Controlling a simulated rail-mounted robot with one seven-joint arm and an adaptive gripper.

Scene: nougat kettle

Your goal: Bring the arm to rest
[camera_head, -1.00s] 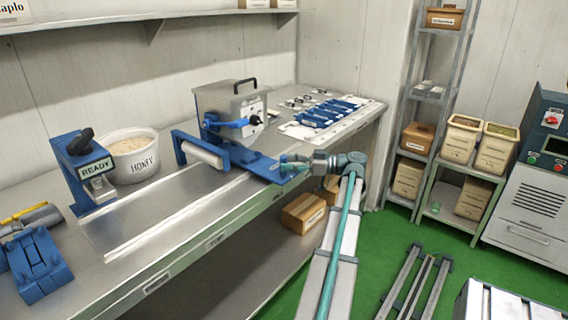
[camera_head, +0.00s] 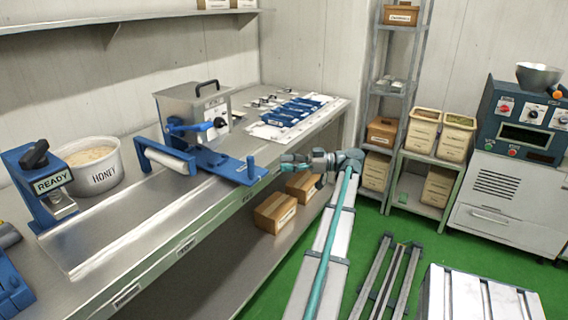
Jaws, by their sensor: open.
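My gripper (camera_head: 287,162) is at the end of my arm, near the front edge of the steel bench (camera_head: 150,225). It is open and looks empty, though its fingers are small in this view. My arm (camera_head: 325,235) stretches from the bottom of the picture up to the gripper.
On the bench are a honey tub (camera_head: 92,165), a blue READY press (camera_head: 42,187), a grey metal box machine (camera_head: 192,110) and blue tools on a white mat (camera_head: 292,112). Cartons (camera_head: 275,212) lie under the bench. A rack (camera_head: 398,90), bin stand (camera_head: 420,190) and control machine (camera_head: 515,165) stand right.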

